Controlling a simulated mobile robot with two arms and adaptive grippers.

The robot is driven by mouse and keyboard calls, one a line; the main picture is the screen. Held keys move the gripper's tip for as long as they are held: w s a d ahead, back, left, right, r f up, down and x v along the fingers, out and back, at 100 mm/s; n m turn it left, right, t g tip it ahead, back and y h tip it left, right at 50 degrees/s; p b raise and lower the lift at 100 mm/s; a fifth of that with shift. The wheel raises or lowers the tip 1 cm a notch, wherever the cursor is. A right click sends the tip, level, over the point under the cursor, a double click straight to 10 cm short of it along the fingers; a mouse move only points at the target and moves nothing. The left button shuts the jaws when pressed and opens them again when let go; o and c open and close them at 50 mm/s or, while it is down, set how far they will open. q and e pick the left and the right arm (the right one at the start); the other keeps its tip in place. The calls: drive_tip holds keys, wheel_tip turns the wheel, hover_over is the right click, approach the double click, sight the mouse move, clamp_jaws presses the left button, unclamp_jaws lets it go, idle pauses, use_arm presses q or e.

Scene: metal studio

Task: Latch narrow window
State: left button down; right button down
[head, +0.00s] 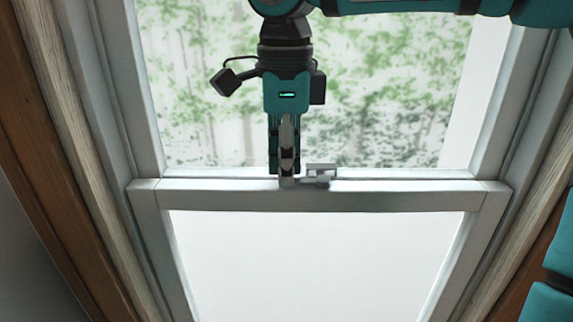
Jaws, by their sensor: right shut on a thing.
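The narrow window has a grey-white frame with two sashes that meet at a horizontal rail (400,194). A small pale latch (321,172) sits on top of this rail near its middle. My right gripper (287,178) points down from the top of the view and is shut on the latch's left part, seen edge-on. The fingers hide some of that part, so the latch's exact angle cannot be told. My left gripper is not in view.
Upper glass (390,90) shows blurred green trees; the lower pane (320,262) is plain white. Wooden trim (62,170) runs down the left side, with more trim at the right. Part of my own teal body shows at the lower right edge.

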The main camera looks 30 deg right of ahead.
drive_tip(key=shift+w+d+m, duration=0.1)
drive_tip(key=shift+w+m, duration=0.1)
drive_tip(key=shift+m, duration=0.3)
drive_tip(key=c, duration=1.2)
unclamp_jaws()
drive_tip(key=shift+c, duration=0.2)
drive_tip(key=shift+r, duration=0.1)
wheel_tip(320, 180, up, 12)
